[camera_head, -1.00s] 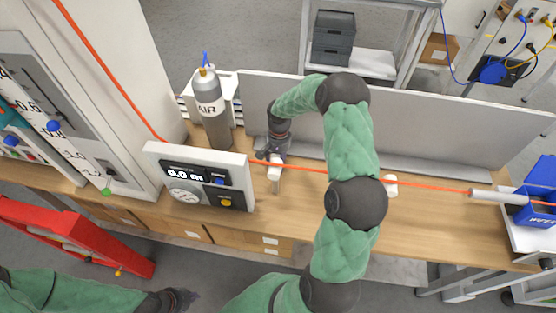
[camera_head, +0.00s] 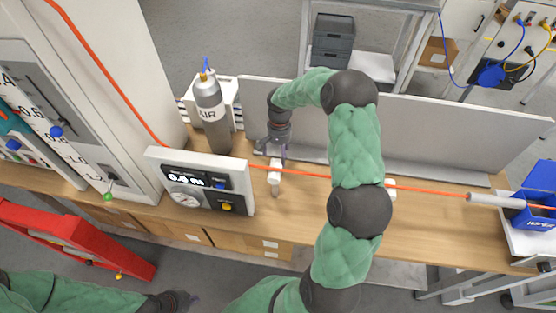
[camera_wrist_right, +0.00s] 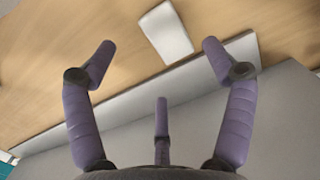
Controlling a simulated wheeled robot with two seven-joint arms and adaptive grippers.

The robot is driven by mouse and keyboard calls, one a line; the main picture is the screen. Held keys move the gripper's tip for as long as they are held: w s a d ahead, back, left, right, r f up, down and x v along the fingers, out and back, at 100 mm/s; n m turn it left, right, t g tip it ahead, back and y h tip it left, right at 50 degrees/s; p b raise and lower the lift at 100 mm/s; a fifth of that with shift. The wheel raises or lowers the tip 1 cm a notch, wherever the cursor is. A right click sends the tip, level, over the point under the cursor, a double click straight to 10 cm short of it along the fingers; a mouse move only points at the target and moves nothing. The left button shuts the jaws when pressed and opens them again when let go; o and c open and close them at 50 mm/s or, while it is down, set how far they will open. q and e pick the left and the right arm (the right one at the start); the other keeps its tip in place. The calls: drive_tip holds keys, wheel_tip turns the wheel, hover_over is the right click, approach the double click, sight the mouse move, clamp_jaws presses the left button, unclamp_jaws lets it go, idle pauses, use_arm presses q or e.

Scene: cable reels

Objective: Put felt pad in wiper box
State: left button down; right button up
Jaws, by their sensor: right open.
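The blue wiper box (camera_head: 540,186) stands at the right end of the bench. In the right wrist view a pale rectangular block (camera_wrist_right: 166,33), apparently the felt pad, lies on the wooden top just beyond the fingertips. My right gripper (camera_wrist_right: 157,55) is open and empty, its purple fingers spread to either side of the block's near end and not touching it. In the head view my right gripper (camera_head: 276,153) hangs near the back panel, left of centre; the pad cannot be made out surely there. My left gripper (camera_head: 188,300) is at the bottom left, its fingers barely visible.
An orange cable (camera_head: 430,189) runs across the bench to a white tube (camera_head: 494,199) beside the box. A meter panel (camera_head: 203,181) and a grey air cylinder (camera_head: 212,115) stand left of my right gripper. A grey back panel (camera_head: 440,130) edges the bench (camera_head: 440,225).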

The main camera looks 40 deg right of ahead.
drive_tip(key=r, duration=0.5)
drive_tip(key=shift+w+d+r+p, duration=0.2)
drive_tip(key=shift+d+p, duration=0.05)
drive_tip(key=shift+p, duration=0.1)
drive_tip(key=shift+o, duration=0.6)
drive_tip(key=shift+r, duration=0.2)
drive_tip(key=h+b, duration=0.1)
drive_tip(key=b, duration=0.5)
hover_over(278, 166)
drive_tip(key=shift+t, duration=0.4)
drive_tip(key=shift+s+d+f, duration=0.1)
drive_tip(key=shift+f, duration=1.7)
drive_tip(key=shift+d+f, duration=0.1)
drive_tip(key=shift+f, duration=1.65)
drive_tip(key=f+b, duration=0.1)
drive_tip(key=f, duration=0.4)
drive_tip(key=shift+a, duration=0.2)
drive_tip(key=c, duration=0.9)
drive_tip(key=shift+c, duration=0.6)
